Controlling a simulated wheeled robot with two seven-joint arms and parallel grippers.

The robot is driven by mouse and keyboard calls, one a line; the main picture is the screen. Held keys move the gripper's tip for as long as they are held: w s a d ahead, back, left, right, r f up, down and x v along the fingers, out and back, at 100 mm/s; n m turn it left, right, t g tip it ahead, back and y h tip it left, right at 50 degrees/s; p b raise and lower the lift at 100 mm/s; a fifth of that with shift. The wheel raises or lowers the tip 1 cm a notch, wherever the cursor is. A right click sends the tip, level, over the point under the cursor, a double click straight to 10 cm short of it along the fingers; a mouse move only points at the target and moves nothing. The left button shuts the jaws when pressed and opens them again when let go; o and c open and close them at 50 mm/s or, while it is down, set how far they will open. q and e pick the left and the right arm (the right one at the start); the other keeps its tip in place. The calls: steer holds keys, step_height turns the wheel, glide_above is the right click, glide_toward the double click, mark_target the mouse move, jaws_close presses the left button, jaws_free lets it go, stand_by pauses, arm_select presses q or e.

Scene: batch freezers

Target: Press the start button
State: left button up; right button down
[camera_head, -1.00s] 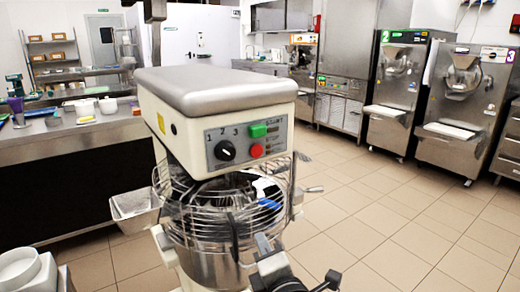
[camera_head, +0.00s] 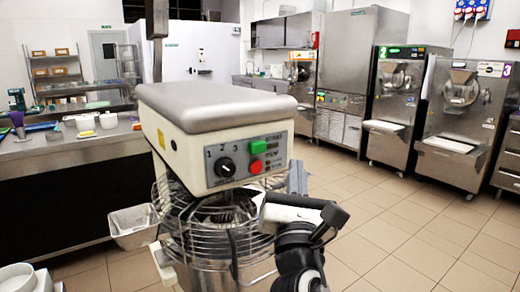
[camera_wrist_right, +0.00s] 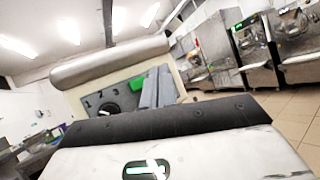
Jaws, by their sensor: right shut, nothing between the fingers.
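The mixer (camera_head: 215,110) has a cream head with a grey top. Its front panel carries a green start button (camera_head: 258,147), a red stop button (camera_head: 256,167) and a black dial (camera_head: 225,168). My right gripper (camera_head: 297,178) is shut and empty, to the right of the panel and a little below the green button, apart from it in the head view. In the right wrist view the shut fingers (camera_wrist_right: 158,88) point at the panel, just right of the green button (camera_wrist_right: 137,83); the red button is hidden there. My left gripper is not in view.
The mixer's wire guard (camera_head: 205,225) and bowl are below the panel, close to my right arm. A steel counter (camera_head: 70,150) stands at left with a white bin (camera_head: 130,228) by it. Steel freezer machines (camera_head: 395,105) line the right wall. The tiled floor at right is clear.

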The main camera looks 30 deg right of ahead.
mark_target(257, 147)
arm_select(q)
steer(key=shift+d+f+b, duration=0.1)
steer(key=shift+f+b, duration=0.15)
steer(key=shift+b, duration=0.45)
arm_select(e)
steer(key=w, duration=0.8)
steer(key=shift+a, duration=0.3)
steer(key=shift+w, duration=0.1)
stand_by(0.9)
steer(key=shift+w, duration=0.3)
